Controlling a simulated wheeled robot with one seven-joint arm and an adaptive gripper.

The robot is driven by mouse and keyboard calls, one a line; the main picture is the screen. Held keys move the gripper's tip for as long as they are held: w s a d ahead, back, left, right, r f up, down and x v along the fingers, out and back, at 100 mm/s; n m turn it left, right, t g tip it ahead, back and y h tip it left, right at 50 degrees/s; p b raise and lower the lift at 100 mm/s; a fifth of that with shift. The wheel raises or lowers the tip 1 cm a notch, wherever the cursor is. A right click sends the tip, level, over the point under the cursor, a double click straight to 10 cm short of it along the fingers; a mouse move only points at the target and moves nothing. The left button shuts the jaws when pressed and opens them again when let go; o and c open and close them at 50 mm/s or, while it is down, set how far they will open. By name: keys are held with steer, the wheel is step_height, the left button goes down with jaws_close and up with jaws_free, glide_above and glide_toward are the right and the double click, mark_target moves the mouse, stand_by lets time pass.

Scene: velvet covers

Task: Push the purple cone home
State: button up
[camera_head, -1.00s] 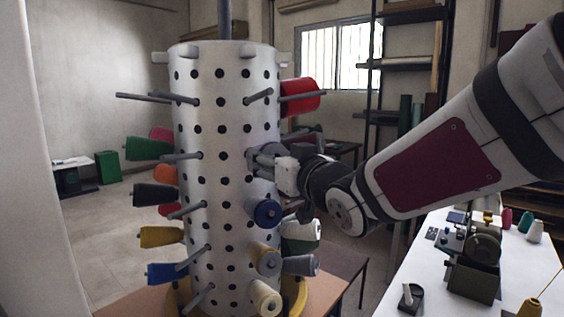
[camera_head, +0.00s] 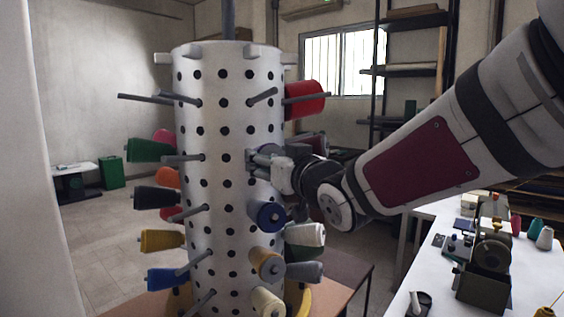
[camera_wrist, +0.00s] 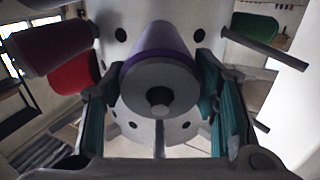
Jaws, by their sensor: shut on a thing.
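The purple cone (camera_wrist: 158,42) points its narrow end at the white perforated drum, its grey round base facing the wrist camera. My gripper (camera_wrist: 160,85) has its teal-padded fingers on either side of the cone, shut on it. In the head view my gripper (camera_head: 262,160) is at the drum's right side, close to its surface, and hides the cone. The drum (camera_head: 228,110) stands upright with rows of dark holes and several grey pegs. Whether the cone touches the drum cannot be told.
Several cones sit around the drum: red (camera_head: 305,98) above my gripper, blue (camera_head: 268,215) and white-green (camera_head: 305,236) below it, green (camera_head: 150,150) at left. A white table (camera_head: 425,275) with small machines and spools stands at right. Pegs (camera_wrist: 265,48) jut out beside the gripper.

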steer(key=o, duration=1.2)
steer(key=shift+o, duration=0.2)
steer(key=shift+s, duration=0.1)
steer(key=v, duration=1.2)
steer(key=s+d+f+m+g+h, duration=0.35)
steer(key=d+f+h, duration=0.4)
steer(key=d, duration=0.55)
steer(key=s+d+f+m+g, duration=0.1)
steer(key=s+d+f+g, duration=0.1)
steer(key=s, duration=0.7)
steer(key=s+d+f+m+g+h, duration=0.1)
steer(key=s+d+f+g, duration=0.1)
steer(key=s+f+g, duration=0.3)
steer(key=s+f, duration=0.2)
steer(key=s, duration=0.2)
steer(key=shift+d, duration=0.35)
